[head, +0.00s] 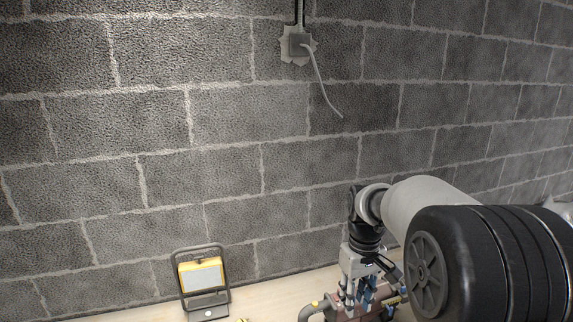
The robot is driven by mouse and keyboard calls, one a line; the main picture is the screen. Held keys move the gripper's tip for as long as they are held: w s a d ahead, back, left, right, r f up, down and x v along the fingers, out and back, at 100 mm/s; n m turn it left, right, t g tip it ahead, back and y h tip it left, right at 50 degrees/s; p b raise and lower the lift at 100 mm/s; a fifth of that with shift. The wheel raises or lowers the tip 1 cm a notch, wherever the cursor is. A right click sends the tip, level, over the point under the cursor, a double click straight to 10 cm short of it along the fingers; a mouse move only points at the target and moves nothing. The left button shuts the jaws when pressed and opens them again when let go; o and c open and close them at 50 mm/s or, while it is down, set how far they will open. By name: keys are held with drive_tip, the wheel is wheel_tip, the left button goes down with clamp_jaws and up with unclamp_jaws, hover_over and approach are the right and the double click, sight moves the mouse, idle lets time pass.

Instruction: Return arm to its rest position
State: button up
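My gripper (362,297) points down at the lower right of the head view, at the end of my white and black arm. Its fingers are in front of a reddish-brown box-like item (345,316) with blue and yellow parts on the bench. The fingertips are small and overlap these parts, so I cannot tell whether the gripper is open, shut or touching anything.
A pale wooden bench (270,295) runs along a grey block wall (230,120). A yellow work light (202,278) in a dark frame stands on it at the left. A wall box (299,44) with a loose grey cable (323,85) is higher up.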

drive_tip(key=s+a+r+m+t+b, duration=0.1)
drive_tip(key=s+r, duration=0.3)
drive_tip(key=s, duration=0.3)
drive_tip(key=s+r+m+t, duration=0.1)
drive_tip(key=s+r, duration=0.4)
drive_tip(key=s, duration=0.2)
drive_tip(key=s+f+m+t+b, duration=0.1)
drive_tip(key=s+f+t, duration=0.1)
drive_tip(key=s, duration=1.2)
drive_tip(key=shift+s+a+f+m+t, duration=0.3)
drive_tip(key=shift+s+a+f, duration=0.15)
drive_tip(key=shift+f, duration=0.15)
drive_tip(key=shift+w+d, duration=0.1)
